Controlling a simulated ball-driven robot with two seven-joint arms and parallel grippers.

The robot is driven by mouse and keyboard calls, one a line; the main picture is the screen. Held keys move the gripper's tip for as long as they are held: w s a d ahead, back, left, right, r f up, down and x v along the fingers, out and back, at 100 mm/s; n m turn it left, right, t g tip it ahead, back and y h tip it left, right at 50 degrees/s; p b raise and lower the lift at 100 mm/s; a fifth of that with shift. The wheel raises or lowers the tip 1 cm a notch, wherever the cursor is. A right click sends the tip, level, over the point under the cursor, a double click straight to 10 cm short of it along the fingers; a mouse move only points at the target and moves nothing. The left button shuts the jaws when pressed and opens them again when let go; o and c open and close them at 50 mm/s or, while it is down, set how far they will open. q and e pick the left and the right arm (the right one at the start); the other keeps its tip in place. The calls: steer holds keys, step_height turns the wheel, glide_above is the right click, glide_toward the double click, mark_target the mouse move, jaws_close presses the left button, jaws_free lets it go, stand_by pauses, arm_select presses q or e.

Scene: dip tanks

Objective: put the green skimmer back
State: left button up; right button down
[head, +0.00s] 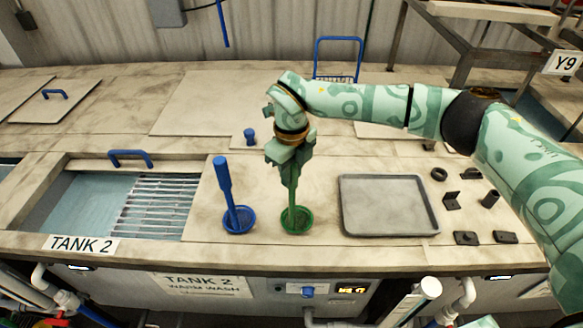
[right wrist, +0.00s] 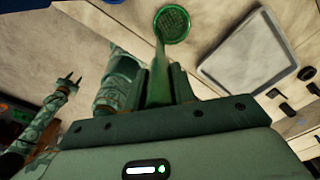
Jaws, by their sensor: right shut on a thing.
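The green skimmer (head: 297,220) is upright with its round mesh bowl at the bottom, at or just above the bench top; I cannot tell if it touches. My right gripper (head: 290,178) points down and is shut on its handle, hiding the upper part. In the right wrist view the handle runs between the fingers (right wrist: 163,88) to the green bowl (right wrist: 172,25). A blue skimmer (head: 238,218) stands to the left, handle up. My left gripper (right wrist: 71,81) shows small at the left of the right wrist view, its fingers apart and empty.
A grey tray (head: 388,232) lies to the right, with several small dark parts (head: 465,238) beyond it. Tank 2 (head: 85,200), with liquid and a metal rack (head: 155,208), is open at the left. A blue-handled lid (head: 250,140) lies behind the skimmers.

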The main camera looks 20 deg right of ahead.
steer(key=shift+s, duration=0.1)
steer(key=c, duration=1.1)
jaws_free()
steer(key=shift+f, duration=0.1)
steer(key=shift+c, duration=0.2)
step_height(320, 180, up, 12)
steer(key=b, duration=0.3)
steer(key=shift+r+b, duration=0.2)
steer(key=shift+b, duration=0.2)
